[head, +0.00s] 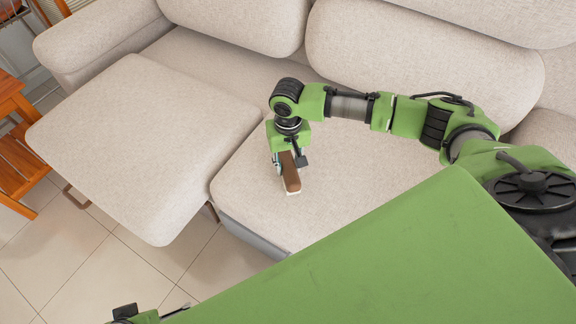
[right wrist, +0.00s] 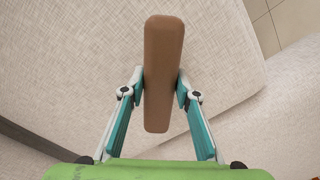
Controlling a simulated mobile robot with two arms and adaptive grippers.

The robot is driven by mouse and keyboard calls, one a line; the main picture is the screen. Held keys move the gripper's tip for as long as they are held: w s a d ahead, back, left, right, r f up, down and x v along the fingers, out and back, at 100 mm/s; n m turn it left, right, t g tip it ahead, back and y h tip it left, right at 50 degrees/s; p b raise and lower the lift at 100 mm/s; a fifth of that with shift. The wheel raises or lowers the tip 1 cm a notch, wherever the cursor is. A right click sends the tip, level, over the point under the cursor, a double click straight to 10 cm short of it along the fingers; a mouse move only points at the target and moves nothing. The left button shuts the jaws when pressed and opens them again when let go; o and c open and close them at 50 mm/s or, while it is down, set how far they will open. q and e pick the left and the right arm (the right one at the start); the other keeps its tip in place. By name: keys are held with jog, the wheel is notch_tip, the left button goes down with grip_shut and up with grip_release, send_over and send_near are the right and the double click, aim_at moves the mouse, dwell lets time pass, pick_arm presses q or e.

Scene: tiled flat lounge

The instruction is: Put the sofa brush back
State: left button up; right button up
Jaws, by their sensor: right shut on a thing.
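The sofa brush (head: 291,178) is a brown, block-like brush with a pale underside. My right gripper (head: 289,163) is shut on it, over the front seat cushion of the sofa (head: 330,205). In the right wrist view the brush (right wrist: 161,75) stands lengthwise between the two fingers of the right gripper (right wrist: 161,88), which press its sides. I cannot tell whether the brush touches the cushion. A part of my left gripper (head: 135,314) shows at the bottom edge of the head view; its fingers are mostly cut off.
A beige extended sofa section (head: 140,150) lies to the left, with a gap beside the seat. An orange wooden table (head: 14,140) stands at the far left edge. The tiled floor (head: 80,265) in front is clear. Back cushions (head: 420,50) rise behind my right arm.

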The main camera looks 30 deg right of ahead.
aim_at(288, 164)
jog(key=shift+f, duration=0.1)
dwell(0.3)
pick_arm(q)
jog(key=shift+f, duration=0.15)
pick_arm(e)
jog(key=o, duration=1.2)
jog(key=shift+c, duration=0.2)
jog(key=shift+r, duration=0.35)
pick_arm(q)
notch_tip(288, 164, down, 13)
jog(key=p, duration=0.3)
jog(key=shift+d+g+p, duration=0.15)
jog(key=shift+g+p, duration=0.25)
pick_arm(e)
notch_tip(288, 164, up, 12)
jog(key=shift+f, duration=0.25)
pick_arm(q)
jog(key=shift+s, duration=0.2)
